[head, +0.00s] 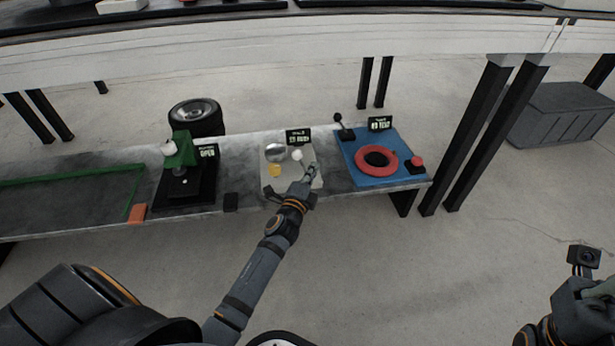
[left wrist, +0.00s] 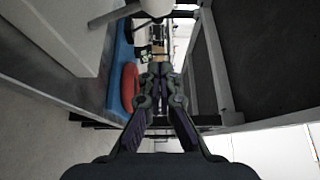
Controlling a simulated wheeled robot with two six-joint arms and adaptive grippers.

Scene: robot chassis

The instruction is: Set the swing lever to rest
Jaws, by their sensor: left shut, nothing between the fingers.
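A pale panel (head: 267,184) on the bench carries a lever with a white knob (head: 297,155), a silver dome (head: 275,152) and a small yellow part (head: 275,170). My left gripper (head: 311,169) is over this panel's right side, shut and empty, beside the white knob. In the left wrist view its closed fingers (left wrist: 162,80) point toward a red ring (left wrist: 130,88), and a white knob on a grey rod (left wrist: 120,12) shows at the top. Whether the gripper touches the lever cannot be told. My right gripper (head: 590,290) is partly in view at the lower right.
A black stand with a green part (head: 181,151) is at left. Small dark signs stand behind the panels. Bench legs (head: 490,130) stand at right.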

